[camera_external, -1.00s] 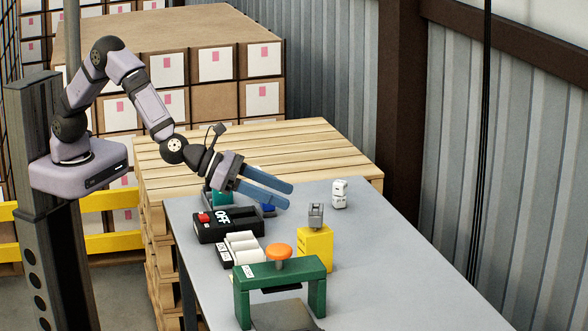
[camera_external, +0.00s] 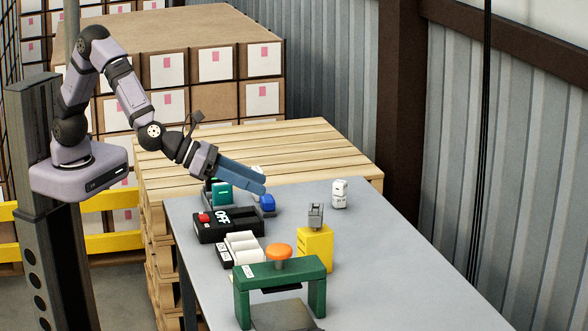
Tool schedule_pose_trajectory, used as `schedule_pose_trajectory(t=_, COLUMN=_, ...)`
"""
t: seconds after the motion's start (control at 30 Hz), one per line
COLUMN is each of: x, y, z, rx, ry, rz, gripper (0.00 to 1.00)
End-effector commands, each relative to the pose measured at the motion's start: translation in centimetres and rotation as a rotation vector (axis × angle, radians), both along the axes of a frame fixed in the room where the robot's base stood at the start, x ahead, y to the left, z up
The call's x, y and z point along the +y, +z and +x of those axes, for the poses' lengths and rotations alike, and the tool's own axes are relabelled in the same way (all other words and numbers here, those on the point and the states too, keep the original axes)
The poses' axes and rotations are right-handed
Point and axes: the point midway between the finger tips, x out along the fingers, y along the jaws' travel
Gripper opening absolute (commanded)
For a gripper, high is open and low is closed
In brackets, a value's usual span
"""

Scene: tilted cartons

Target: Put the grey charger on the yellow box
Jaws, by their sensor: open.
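The grey charger (camera_external: 315,215), a small grey block, stands on top of the yellow box (camera_external: 315,250) on the grey table. My gripper (camera_external: 252,182), with long blue fingers, is open and empty. It hangs over the table's far left part, up and to the left of the charger, clear of it. One finger largely hides the other from this side.
The table (camera_external: 400,270) also holds a black OFF switch box (camera_external: 228,225), white rolls (camera_external: 240,247), a green stand (camera_external: 278,272) with an orange knob (camera_external: 279,250), white blocks (camera_external: 339,194), a blue item (camera_external: 267,203) and a teal item (camera_external: 222,191). The table's right side is clear.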

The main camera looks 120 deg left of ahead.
Motion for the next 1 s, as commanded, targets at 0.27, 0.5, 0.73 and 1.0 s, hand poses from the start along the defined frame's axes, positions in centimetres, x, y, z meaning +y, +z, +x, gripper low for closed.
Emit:
schedule_pose_trajectory(t=0.27, x=6.2, y=-2.9, z=-9.6, rx=-0.022, ry=0.51, rz=-0.427, gripper=0.54)
schedule_pose_trajectory(t=0.5, x=7.4, y=-6.8, z=-20.9, rx=-0.086, ry=1.098, rz=-0.848, gripper=0.54)
schedule_pose_trajectory(t=0.73, x=4.0, y=-9.5, z=-30.1, rx=-0.173, ry=1.665, rz=-1.183, gripper=0.54)
schedule_pose_trajectory(t=1.0, x=-0.6, y=-10.5, z=-35.1, rx=-0.249, ry=2.116, rz=-1.4, gripper=0.54)
